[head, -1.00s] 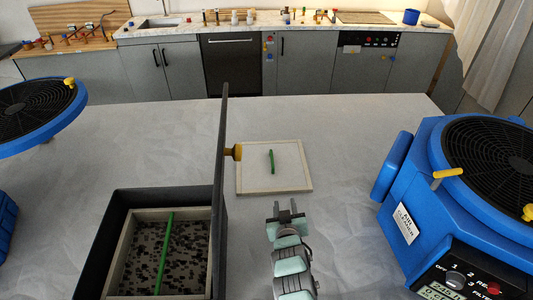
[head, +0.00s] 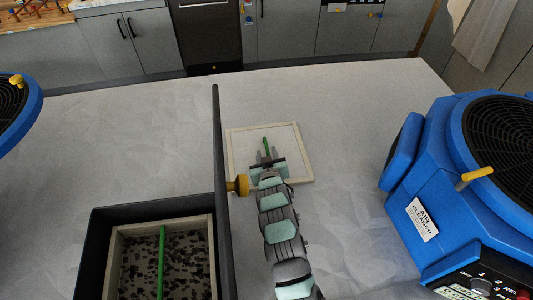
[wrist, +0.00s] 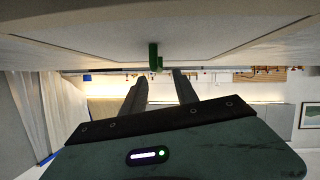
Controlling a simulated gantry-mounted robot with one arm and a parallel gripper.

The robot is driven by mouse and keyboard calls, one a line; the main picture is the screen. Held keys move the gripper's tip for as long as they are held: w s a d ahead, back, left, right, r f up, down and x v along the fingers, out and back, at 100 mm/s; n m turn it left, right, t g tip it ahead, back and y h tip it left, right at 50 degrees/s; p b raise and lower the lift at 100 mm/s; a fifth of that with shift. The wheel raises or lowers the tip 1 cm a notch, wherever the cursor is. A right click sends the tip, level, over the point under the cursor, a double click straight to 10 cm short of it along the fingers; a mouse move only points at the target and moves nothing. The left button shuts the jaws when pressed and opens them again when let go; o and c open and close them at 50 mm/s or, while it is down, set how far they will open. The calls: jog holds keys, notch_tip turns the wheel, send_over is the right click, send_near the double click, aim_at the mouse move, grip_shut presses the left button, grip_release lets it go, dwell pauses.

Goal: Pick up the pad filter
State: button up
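A clean, pale square pad filter (head: 241,160) with a thin frame lies flat on the table. Its upright-looking green handle (head: 265,142) is at its middle. My gripper (head: 266,154) is low over the pad, its fingers apart and pointing at the handle. In the wrist view the green handle (wrist: 153,55) shows just beyond and between the open fingertips (wrist: 160,76); I cannot tell whether they touch it. The pad's pale surface (wrist: 90,45) fills the top of that view. A second filter (head: 202,228), dark-speckled with a green handle (head: 161,262), sits in a black open box.
The box (head: 98,240) has a raised dark lid (head: 218,150) with a yellow knob (head: 238,185), close to the left of my arm. A blue air cleaner (head: 440,185) stands at right. Bare table (head: 340,130) lies between it and the pad.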

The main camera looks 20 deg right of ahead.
aim_at(266, 145)
jog(key=shift+x, duration=3)
jog(key=shift+d+r, duration=0.1)
jog(key=shift+r, duration=0.05)
jog(key=shift+c, duration=0.6)
grip_shut()
